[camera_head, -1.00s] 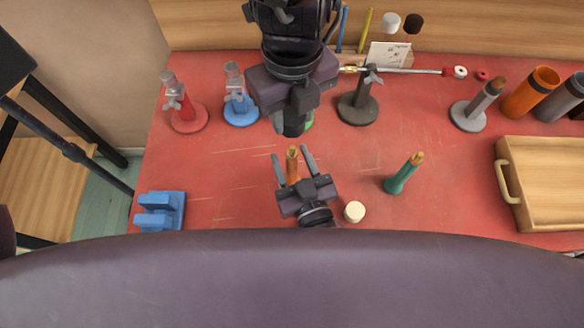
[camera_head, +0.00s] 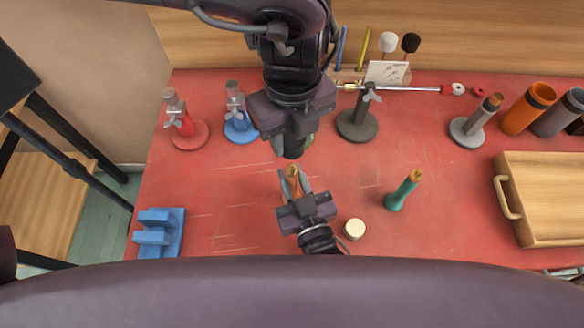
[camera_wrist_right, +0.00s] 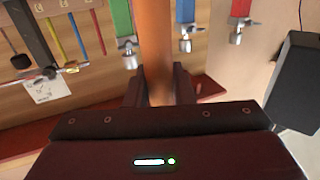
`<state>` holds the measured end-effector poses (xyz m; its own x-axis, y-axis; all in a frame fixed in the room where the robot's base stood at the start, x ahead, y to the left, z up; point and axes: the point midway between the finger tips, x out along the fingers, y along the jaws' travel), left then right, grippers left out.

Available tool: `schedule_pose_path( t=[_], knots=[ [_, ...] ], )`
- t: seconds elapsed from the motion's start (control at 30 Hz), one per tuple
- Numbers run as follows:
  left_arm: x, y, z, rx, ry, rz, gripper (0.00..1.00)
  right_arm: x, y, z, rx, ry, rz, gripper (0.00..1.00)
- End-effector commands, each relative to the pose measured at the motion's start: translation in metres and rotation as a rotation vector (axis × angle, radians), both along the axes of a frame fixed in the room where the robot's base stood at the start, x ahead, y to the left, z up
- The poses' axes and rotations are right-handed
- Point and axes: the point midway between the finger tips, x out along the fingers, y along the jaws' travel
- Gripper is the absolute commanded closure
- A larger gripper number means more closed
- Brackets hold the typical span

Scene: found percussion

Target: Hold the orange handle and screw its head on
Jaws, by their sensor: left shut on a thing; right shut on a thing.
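My right gripper (camera_head: 294,184) is shut on the orange handle (camera_head: 291,172), with a finger on each side of it. The handle stands upright between the fingers in the right wrist view (camera_wrist_right: 157,45), its top running out of the picture. My left gripper (camera_head: 285,146) is above and behind it in the head view, pointing down and shut on a dark, rounded piece (camera_head: 293,149). That piece is mostly covered by the gripper, so I cannot tell exactly what it is. A gap shows in the picture between this piece and the handle.
Red (camera_head: 187,130), blue (camera_head: 237,125) and dark (camera_head: 358,122) clamp stands are at the back; a green one (camera_wrist_right: 122,20) is largely hidden behind my left gripper. A green handle (camera_head: 402,190), cream disc (camera_head: 354,229), blue block (camera_head: 158,232) and wooden tray (camera_head: 507,210) are around.

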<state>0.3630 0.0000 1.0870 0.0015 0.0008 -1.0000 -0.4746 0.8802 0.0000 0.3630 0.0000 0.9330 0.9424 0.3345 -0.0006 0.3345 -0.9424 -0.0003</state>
Motion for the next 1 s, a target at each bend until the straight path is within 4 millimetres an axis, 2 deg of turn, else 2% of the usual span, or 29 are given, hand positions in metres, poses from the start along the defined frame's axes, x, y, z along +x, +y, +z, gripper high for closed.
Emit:
schedule_pose_path(
  t=[0.1, 0.3, 0.8, 1.0],
  knots=[
    [-0.001, 0.000, -0.020, 0.002, 0.005, -0.001, 0.86, 0.000, 0.000, 0.000, 0.000, -0.001, 0.000, 1.00],
    [-0.001, 0.000, -0.038, 0.001, 0.003, -0.001, 0.86, 0.000, 0.000, 0.000, 0.000, -0.001, 0.000, 1.00],
    [-0.001, -0.001, -0.039, 0.001, 0.002, -0.001, 0.86, 0.000, 0.000, 0.000, 0.000, -0.001, 0.000, 1.00],
    [-0.001, 0.000, -0.047, 0.001, 0.004, -0.001, 0.86, 0.000, 0.000, 0.000, 0.000, -0.001, 0.000, 1.00]
  ],
)
